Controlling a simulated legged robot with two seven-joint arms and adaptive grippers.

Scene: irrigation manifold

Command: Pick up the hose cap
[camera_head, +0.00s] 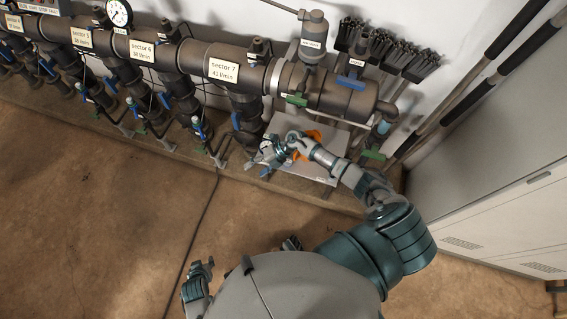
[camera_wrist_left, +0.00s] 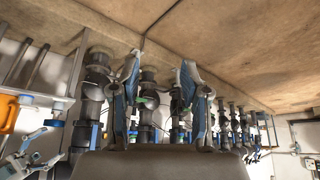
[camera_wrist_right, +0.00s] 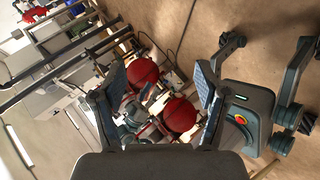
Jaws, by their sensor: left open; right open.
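I cannot pick out the hose cap for certain in any view. An orange item (camera_head: 314,136) lies on a pale board (camera_head: 318,172) below the manifold's right end, partly hidden by my right wrist. An orange piece (camera_wrist_left: 8,113) also shows at the left edge of the left wrist view. My right gripper (camera_head: 257,167) is open above the board's left edge, near the foot of the sector 7 pipe. In the right wrist view its fingers (camera_wrist_right: 160,80) are apart with nothing between them. My left gripper (camera_head: 203,265) is open and empty, low over bare floor; its spread fingers (camera_wrist_left: 160,75) show in the left wrist view.
The manifold pipe (camera_head: 190,58) with labelled sectors, valves and a gauge (camera_head: 119,12) runs along the wall. Dark drop pipes (camera_head: 243,112) stand beside my right gripper. A grey cabinet (camera_head: 500,190) stands at right. Brown floor (camera_head: 90,220) is clear at left.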

